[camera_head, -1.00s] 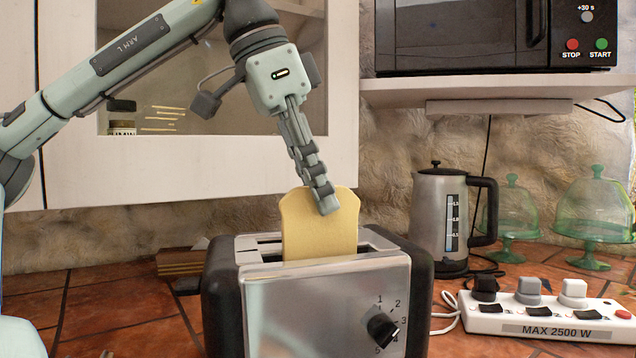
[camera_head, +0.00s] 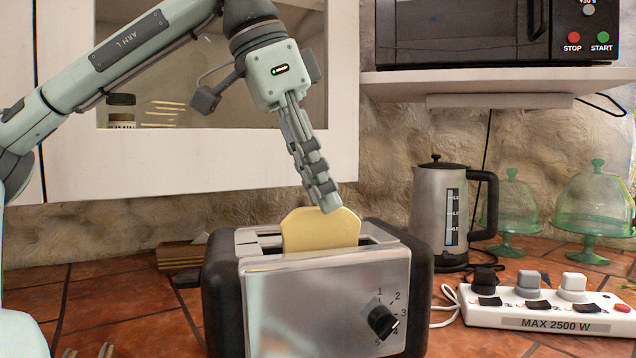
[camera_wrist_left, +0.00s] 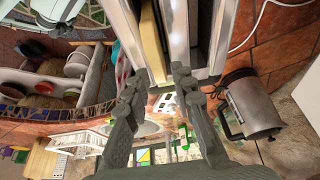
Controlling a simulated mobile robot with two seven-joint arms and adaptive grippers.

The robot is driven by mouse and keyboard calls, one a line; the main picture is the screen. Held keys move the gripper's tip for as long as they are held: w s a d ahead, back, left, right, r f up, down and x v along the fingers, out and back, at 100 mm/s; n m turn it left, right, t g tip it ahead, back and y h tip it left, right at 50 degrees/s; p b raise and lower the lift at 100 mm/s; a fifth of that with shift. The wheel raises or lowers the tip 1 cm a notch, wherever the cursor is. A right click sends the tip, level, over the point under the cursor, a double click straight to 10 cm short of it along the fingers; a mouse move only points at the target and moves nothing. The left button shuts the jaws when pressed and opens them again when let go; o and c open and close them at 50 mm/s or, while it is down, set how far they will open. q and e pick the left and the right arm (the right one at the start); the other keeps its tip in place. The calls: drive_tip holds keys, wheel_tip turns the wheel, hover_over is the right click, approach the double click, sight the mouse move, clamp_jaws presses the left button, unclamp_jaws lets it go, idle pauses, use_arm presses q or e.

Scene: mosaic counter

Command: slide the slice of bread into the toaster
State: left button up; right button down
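The slice of bread (camera_head: 320,232) stands upright in a slot of the silver and black toaster (camera_head: 330,300), with its upper part above the top. In the left wrist view the bread (camera_wrist_left: 151,45) shows edge-on in the toaster slot. The bread's lower part is hidden inside the toaster. My right gripper is not seen.
A kettle (camera_head: 440,215) and green glass domes (camera_head: 595,200) stand to the right. A white power strip (camera_head: 545,312) lies at the front right. A microwave (camera_head: 460,35) sits on a shelf above. Two small unidentified tips (camera_head: 105,350) show at the bottom left edge.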

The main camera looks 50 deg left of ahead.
use_arm(q)
drive_tip(key=shift+o, duration=0.2)
drive_tip(key=o, duration=0.5)
drive_tip(key=shift+o, duration=0.2)
drive_tip(key=shift+r, duration=0.1)
drive_tip(key=v, duration=1.2)
